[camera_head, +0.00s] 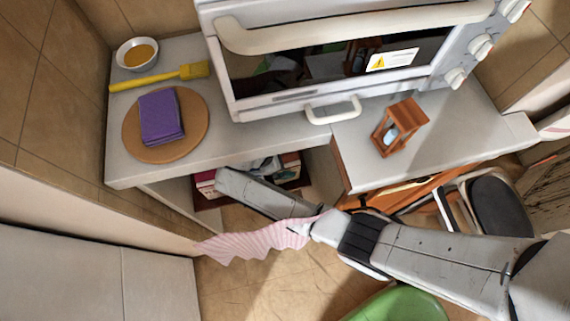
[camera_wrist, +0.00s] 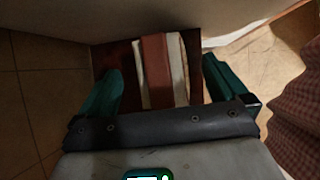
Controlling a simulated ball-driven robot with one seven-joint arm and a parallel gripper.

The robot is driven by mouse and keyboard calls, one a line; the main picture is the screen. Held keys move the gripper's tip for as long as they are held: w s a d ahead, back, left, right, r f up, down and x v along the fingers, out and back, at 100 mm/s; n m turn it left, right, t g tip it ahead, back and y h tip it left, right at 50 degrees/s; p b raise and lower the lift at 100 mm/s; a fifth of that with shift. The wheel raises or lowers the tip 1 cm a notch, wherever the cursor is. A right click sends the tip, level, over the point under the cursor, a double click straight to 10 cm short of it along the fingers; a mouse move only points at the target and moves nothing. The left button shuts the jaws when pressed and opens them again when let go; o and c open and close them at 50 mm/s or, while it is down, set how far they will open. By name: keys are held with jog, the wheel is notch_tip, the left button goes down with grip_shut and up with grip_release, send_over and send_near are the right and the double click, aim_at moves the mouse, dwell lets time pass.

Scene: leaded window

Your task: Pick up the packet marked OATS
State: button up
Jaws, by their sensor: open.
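In the wrist view, my gripper (camera_wrist: 165,82) is open, with one green finger on each side. Ahead of and between the fingers is a dark red crate (camera_wrist: 197,60) holding upright packets: a reddish-brown one (camera_wrist: 156,70) with pale ones (camera_wrist: 177,66) beside it. I can read no lettering on them, so I cannot tell which is marked OATS. Nothing is visibly held. In the head view, the crate (camera_head: 208,203) stands in the opening under the counter, partly hidden by my arm and the counter; my gripper's fingers are not clear there.
The counter (camera_head: 240,150) edge overhangs the crate. On it are a round board (camera_head: 195,135) with a purple cloth (camera_head: 160,117), a yellow brush (camera_head: 150,80), a bowl (camera_head: 138,54) and an hourglass (camera_head: 400,126).

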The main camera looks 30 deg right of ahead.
jog(key=shift+x, duration=1)
grip_shut()
